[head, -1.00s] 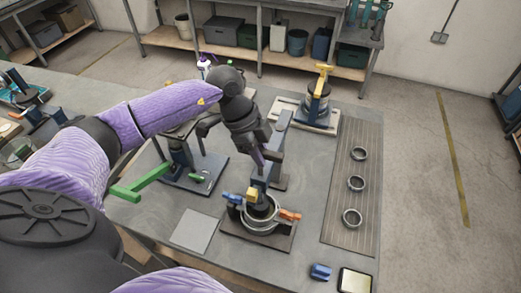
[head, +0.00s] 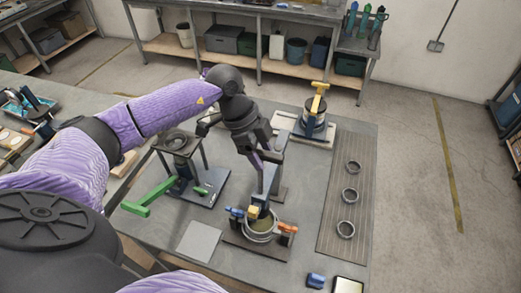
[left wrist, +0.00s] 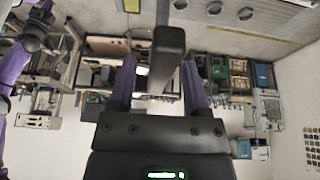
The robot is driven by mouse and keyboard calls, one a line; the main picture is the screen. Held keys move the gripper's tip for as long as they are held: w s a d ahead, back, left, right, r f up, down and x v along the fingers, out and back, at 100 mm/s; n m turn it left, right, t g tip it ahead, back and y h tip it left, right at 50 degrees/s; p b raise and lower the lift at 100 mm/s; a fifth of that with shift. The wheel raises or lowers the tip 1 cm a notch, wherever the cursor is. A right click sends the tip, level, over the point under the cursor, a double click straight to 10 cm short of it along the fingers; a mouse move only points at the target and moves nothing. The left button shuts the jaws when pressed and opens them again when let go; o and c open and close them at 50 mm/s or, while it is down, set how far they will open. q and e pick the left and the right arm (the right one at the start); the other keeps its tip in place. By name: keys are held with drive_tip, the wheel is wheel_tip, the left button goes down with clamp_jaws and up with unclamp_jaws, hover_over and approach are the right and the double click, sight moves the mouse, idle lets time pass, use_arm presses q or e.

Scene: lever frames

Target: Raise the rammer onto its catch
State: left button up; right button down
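The rammer stand has a grey upright post (head: 277,170) on a dark base, with a round mould (head: 260,230) in front. The dark rammer head (head: 260,201) is above the mould, and tan material shows inside the ring. A small yellow block (head: 252,211) sits beside the head; I cannot tell whether it is the catch. My left gripper (head: 265,165) is close by the post and points down at the rammer. Its purple fingers (left wrist: 158,75) stand apart in the left wrist view, with a dark bar (left wrist: 168,50) between them and a gap on one side. My right gripper is out of view.
A lever stand with a green handle (head: 148,198) is to the left. A yellow-topped device (head: 316,115) is at the back. Several loose rings lie on the ribbed mat (head: 335,205). Orange (head: 287,228) and blue clamps flank the mould. A grey plate (head: 199,241) lies in front.

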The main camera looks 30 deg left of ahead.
use_arm(q)
drive_tip(key=b+v, duration=0.1)
drive_tip(key=v, duration=0.9)
drive_tip(key=shift+b, duration=0.35)
